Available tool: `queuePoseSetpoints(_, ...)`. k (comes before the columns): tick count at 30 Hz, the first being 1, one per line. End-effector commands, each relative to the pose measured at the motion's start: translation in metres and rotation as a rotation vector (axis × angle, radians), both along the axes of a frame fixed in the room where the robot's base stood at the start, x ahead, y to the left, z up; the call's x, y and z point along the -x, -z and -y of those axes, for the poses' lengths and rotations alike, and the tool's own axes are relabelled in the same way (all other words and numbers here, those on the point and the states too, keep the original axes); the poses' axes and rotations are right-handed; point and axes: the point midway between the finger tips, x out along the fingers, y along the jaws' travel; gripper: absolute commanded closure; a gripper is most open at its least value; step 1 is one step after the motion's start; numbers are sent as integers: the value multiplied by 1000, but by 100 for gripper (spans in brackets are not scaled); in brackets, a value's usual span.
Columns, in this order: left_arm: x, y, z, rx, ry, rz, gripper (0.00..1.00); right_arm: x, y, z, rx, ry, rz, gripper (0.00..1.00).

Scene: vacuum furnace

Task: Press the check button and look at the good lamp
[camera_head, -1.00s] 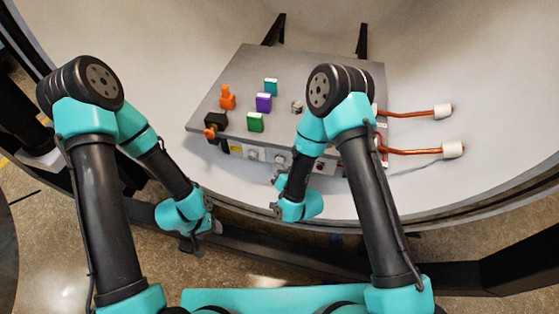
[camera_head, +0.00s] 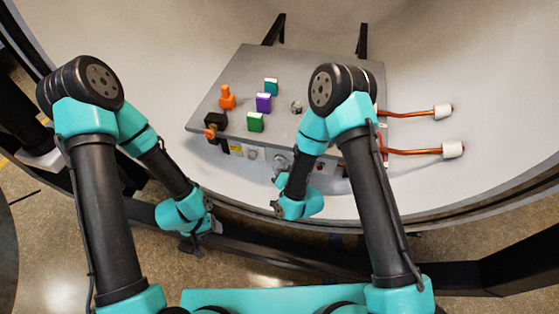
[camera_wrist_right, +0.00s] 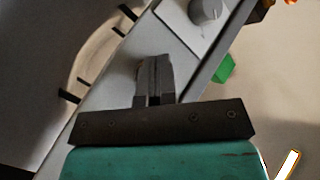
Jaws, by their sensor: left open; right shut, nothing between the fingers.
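The grey control box (camera_head: 335,75) lies inside the pale round chamber. Its front face bears small round fittings, one of them a round grey one (camera_head: 252,154). I cannot tell which is the check button or the good lamp, and no lit lamp is clear. My right gripper (camera_head: 281,176) is shut and empty close to the front face; contact cannot be told. In the right wrist view its shut fingers (camera_wrist_right: 156,75) lie over the grey panel, below and left of a round knob (camera_wrist_right: 206,12) on a white plate. My left gripper (camera_head: 193,247) is open, low and left of the box.
On the box top stand green (camera_head: 255,122), purple (camera_head: 264,102), teal (camera_head: 271,87) and orange (camera_head: 227,98) pieces. A black block with an orange part (camera_head: 214,124) is at its left corner. Copper rods with white ends (camera_head: 452,149) stick out right. The chamber rim (camera_head: 400,218) curves in front.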

Motion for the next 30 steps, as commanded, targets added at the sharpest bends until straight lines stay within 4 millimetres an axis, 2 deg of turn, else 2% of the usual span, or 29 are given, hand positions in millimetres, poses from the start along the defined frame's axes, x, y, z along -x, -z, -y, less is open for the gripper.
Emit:
queuePoseSetpoints(13, 0, 0, 0, 0, 0, 0, 40, 14, 0, -4, 0, 0, 0, 100)
queuePoseSetpoints(25, 0, 0, 0, 0, 0, 0, 40, 16, 0, -5, 0, 0, 0, 100)
queuePoseSetpoints(30, 0, 0, 0, 0, 0, 0, 40, 26, 1, -8, 0, -2, -2, 100)
